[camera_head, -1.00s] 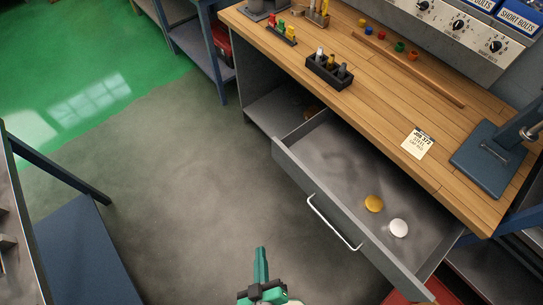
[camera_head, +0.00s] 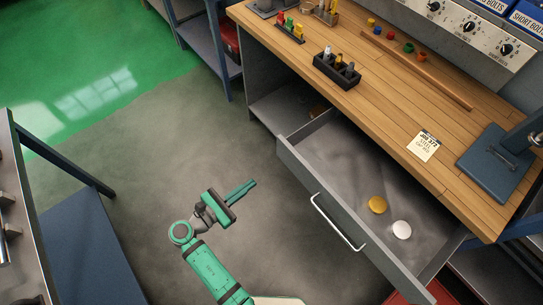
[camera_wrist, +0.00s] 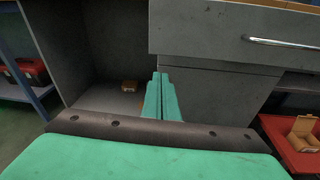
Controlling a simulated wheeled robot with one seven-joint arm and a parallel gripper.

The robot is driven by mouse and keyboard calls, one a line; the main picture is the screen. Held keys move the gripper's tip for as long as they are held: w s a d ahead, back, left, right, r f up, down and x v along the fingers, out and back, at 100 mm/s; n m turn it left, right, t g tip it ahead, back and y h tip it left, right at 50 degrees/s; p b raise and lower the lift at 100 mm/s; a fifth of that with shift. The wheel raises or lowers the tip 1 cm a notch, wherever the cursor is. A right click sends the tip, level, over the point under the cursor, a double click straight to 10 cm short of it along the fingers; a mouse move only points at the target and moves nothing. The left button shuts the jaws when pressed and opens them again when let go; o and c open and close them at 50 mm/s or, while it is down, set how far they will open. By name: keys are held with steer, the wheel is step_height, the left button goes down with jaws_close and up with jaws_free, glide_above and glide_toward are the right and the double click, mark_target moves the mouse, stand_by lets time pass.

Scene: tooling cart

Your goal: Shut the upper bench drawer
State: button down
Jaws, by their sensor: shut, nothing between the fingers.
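The upper bench drawer (camera_head: 320,190) is grey and stands pulled out from under the wooden bench top. A yellow disc (camera_head: 377,205) and a white disc (camera_head: 401,230) lie inside it. Its white bar handle (camera_head: 337,222) is on the front face; the handle also shows at the upper right in the wrist view (camera_wrist: 283,43). My green gripper (camera_head: 250,184) is shut and empty, out in front of the drawer and to the left of the handle, apart from it. In the wrist view its fingers (camera_wrist: 162,80) point toward the bench below the drawer front's left end.
The wooden bench top (camera_head: 400,110) carries a black holder (camera_head: 337,70), a paper card (camera_head: 424,146) and a blue stand (camera_head: 497,160). A small brown box (camera_wrist: 130,86) sits in the open bay left of the drawer. A blue-framed bench (camera_head: 80,240) stands at left. Floor between is clear.

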step_height(320, 180, up, 4)
steer(key=a+r+h, duration=0.1)
steer(key=a+h, duration=0.1)
glide_toward(280, 151)
steer(key=x, duration=0.6)
steer(key=shift+d, duration=0.25)
steer(key=shift+w, duration=0.1)
